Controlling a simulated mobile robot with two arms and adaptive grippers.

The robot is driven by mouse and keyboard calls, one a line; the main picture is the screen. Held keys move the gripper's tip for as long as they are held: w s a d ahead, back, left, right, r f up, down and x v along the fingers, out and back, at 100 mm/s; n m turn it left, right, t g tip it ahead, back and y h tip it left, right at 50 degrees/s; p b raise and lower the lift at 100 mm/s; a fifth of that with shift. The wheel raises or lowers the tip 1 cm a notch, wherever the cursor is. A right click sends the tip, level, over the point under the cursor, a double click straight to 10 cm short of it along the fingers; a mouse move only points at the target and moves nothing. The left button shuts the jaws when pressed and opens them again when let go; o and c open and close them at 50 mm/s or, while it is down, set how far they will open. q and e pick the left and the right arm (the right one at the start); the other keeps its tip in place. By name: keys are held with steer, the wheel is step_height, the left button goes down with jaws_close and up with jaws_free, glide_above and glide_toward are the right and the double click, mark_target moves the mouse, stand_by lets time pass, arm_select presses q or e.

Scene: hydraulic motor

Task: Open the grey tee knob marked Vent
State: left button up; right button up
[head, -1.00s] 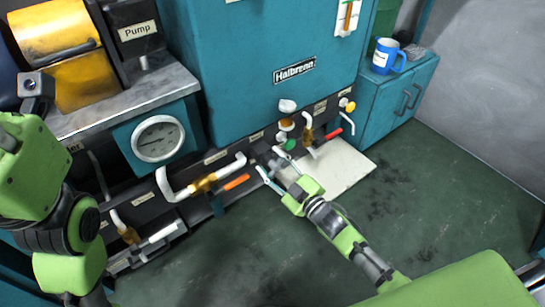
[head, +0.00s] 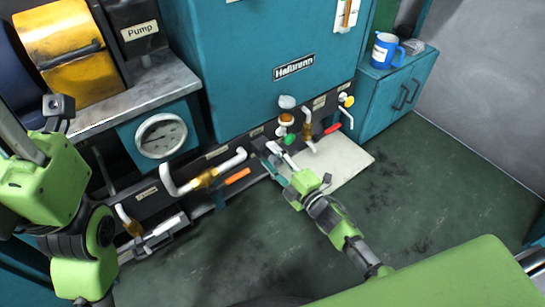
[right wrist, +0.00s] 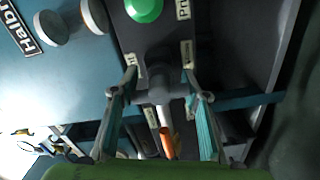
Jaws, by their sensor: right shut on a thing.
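The grey tee knob (right wrist: 158,90) shows in the right wrist view, on the dark panel below the green button (right wrist: 143,9). My right gripper (right wrist: 160,98) has its two fingers on either side of the knob's crossbar and is shut on it. In the head view my right gripper (head: 273,157) reaches the lower panel beside the green button (head: 289,139); its fingers hide the knob there. Small labels flank the knob, but I cannot read Vent on them. My left arm shows at the left of the head view; its gripper is out of frame.
White pipes with a brass valve (head: 205,178) and an orange handle (head: 237,176) lie left of my right gripper. A brass valve with a red handle (head: 332,129) is to its right. The green floor at right is open.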

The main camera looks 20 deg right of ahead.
steer(key=shift+a, duration=0.1)
stand_by(0.4)
steer(key=o, duration=1.1)
steer(key=v, duration=1.2)
